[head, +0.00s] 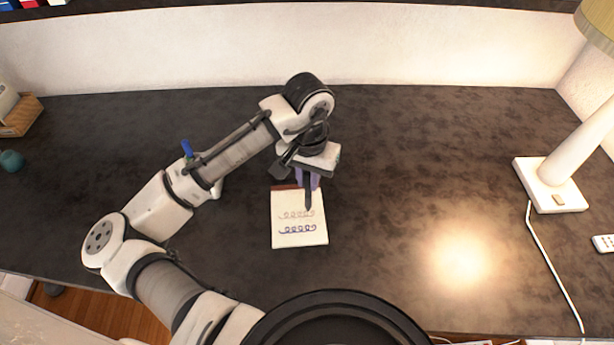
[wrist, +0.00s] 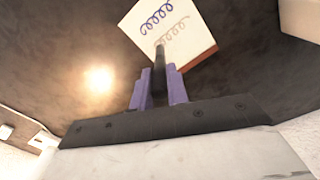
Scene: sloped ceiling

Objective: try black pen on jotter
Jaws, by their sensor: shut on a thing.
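My gripper (head: 308,181), with purple fingers, points down over the top part of the jotter and is shut on a black pen (head: 308,199). In the wrist view the black pen (wrist: 159,64) sticks out beyond the fingers (wrist: 159,88), its tip over the page. Whether the tip touches the paper I cannot tell. The jotter (head: 285,233) lies open on the desk, with a dark red band at its top edge. Its page carries a faint brownish looped scribble and, below it, a blue-violet one. Both scribbles also show on the jotter in the wrist view (wrist: 192,45).
A blue pen (head: 187,148) stands behind my arm, its light holder partly hidden. A lamp (head: 550,185) with a cord and a remote (head: 603,243) are at the right. A teal cup (head: 11,160) is far left. The dark desk (head: 430,160) is clear right of the jotter.

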